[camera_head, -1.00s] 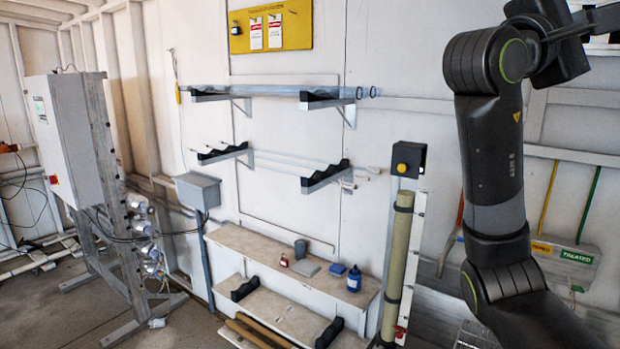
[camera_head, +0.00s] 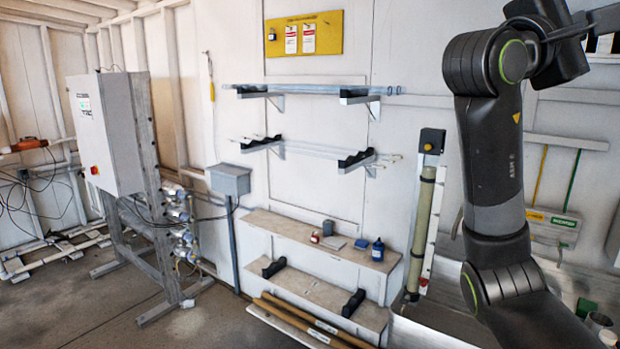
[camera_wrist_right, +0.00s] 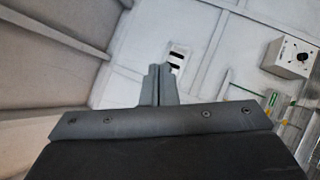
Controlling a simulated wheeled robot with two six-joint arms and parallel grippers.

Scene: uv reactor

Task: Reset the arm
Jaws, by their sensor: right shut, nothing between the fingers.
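My right arm (camera_head: 494,165) rises along the right side of the head view, bent at its upper joint. Its gripper lies outside that view, past the upper right. In the right wrist view my right gripper (camera_wrist_right: 158,84) has its two fingers together with nothing between them. It is in free air, with the white wall and ceiling beyond. My left arm and left gripper do not show.
A wall control cabinet (camera_head: 105,130) stands on a frame at left. Wall racks (camera_head: 360,95) hold long clear tubes. A low bench (camera_head: 290,225) carries small bottles. An upright tube stand (camera_head: 425,220) is near my right arm. Floor at lower left is clear.

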